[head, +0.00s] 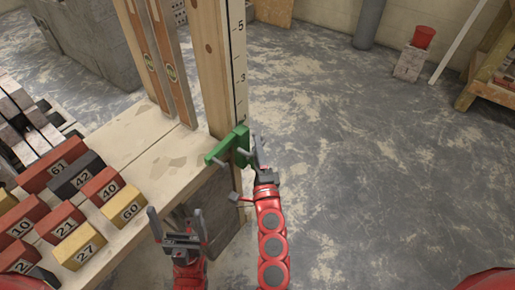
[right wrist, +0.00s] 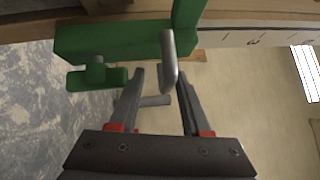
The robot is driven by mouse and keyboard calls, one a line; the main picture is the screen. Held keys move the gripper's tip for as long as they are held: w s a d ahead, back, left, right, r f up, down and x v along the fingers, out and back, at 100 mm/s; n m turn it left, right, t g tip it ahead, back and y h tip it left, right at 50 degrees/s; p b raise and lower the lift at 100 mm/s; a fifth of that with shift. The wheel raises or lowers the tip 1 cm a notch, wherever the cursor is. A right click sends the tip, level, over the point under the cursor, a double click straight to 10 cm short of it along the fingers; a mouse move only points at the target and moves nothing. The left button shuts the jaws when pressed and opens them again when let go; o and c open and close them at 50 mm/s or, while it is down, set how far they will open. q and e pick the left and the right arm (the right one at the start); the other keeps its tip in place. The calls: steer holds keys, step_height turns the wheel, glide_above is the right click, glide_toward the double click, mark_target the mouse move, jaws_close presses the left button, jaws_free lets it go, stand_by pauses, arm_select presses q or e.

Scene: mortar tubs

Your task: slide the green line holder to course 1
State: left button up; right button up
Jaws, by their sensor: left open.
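The green line holder (head: 239,142) sits low on the upright wooden post (head: 212,65), below the 3 mark on the scale strip (head: 240,60). A green arm with a grey peg sticks out from it to the left. In the right wrist view the holder (right wrist: 110,42) is just ahead, with a bent grey handle (right wrist: 168,60). My right gripper (head: 257,150) is beside the holder. Its fingers (right wrist: 160,72) are apart, with the end of the handle between them. My left gripper (head: 176,218) is open and empty in front of the bench edge.
Numbered red, yellow and dark bricks (head: 75,180) lie on the wooden bench (head: 150,150) at left. Two spirit levels (head: 165,60) stand beside the post. A red bucket (head: 423,37) rests on a block at the back right. The floor at right is clear.

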steer(key=shift+s+r, duration=0.1)
steer(key=s+d+f+p, duration=0.1)
steer(key=s+d+f, duration=0.1)
steer(key=s, duration=1.5)
steer(key=shift+d+p, duration=0.3)
steer(key=shift+w, duration=0.1)
